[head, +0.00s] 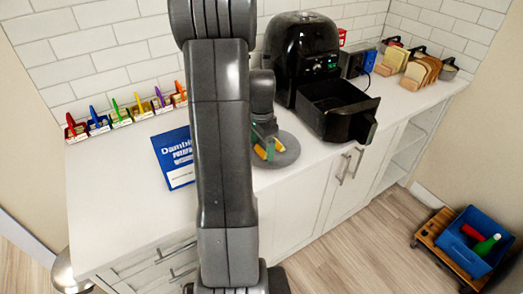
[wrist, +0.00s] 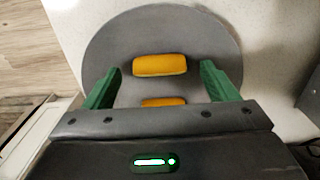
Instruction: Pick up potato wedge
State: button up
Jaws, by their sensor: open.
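In the wrist view, one orange-yellow potato wedge (wrist: 159,65) lies on a round grey plate (wrist: 200,30), between and slightly beyond my green fingertips. A second potato wedge (wrist: 163,102) lies nearer, partly hidden by my gripper body. My gripper (wrist: 158,80) is open, with one finger on each side and a gap to the first wedge. In the head view, my gripper (head: 266,140) is over the plate (head: 288,152) on the counter. A wedge (head: 261,152) shows beside the fingers there. My arm hides part of the scene.
A black air fryer (head: 303,50) stands behind the plate, its drawer (head: 338,105) pulled out to the right. A blue potato bag (head: 174,158) lies left of my arm. Small bins with coloured handles (head: 122,115) line the wall. The left counter (head: 110,200) is clear.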

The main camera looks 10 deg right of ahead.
jog(key=shift+f, duration=0.5)
jog(key=c, duration=1.1)
jog(key=shift+o, duration=0.2)
jog(key=shift+r, duration=0.1)
